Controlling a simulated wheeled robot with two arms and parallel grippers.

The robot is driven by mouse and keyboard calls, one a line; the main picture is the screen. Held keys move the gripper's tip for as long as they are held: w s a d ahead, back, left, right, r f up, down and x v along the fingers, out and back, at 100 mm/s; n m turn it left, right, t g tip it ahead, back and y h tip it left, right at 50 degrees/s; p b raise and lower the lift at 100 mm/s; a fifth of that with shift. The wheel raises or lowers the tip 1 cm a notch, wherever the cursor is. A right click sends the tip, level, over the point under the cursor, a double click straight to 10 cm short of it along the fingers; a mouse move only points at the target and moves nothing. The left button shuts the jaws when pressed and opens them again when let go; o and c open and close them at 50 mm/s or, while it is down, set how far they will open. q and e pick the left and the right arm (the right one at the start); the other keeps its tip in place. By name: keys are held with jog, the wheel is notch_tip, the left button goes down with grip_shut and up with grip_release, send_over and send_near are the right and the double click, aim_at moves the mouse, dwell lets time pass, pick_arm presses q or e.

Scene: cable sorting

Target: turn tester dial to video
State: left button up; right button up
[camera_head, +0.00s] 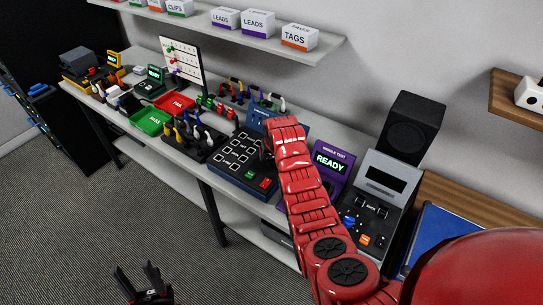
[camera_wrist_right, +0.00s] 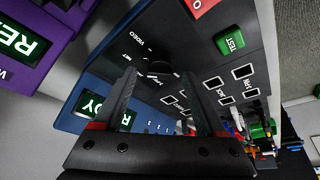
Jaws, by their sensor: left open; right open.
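The tester is a dark blue box with a black panel, seen in the head view (camera_head: 240,163) and the right wrist view (camera_wrist_right: 185,50). Its black dial (camera_wrist_right: 160,68) shows in the right wrist view, with the labels VIDEO and NET beside it. Where its pointer stands is too dark to tell. My right gripper (camera_wrist_right: 159,76) is open, its fingers on either side of the dial; I cannot tell whether they touch it. In the head view my right arm's end (camera_head: 270,146) hides the dial. My left gripper (camera_head: 140,272) is open and empty over the floor.
A purple unit reading READY (camera_head: 328,168) and a grey device (camera_head: 378,195) stand right of the tester. A cable rack (camera_head: 195,140), a green tray (camera_head: 152,122) and a red tray (camera_head: 175,103) lie left. A shelf (camera_head: 235,33) hangs above.

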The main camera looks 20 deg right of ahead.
aim_at(271, 161)
jog(key=shift+x, duration=1.25)
grip_shut()
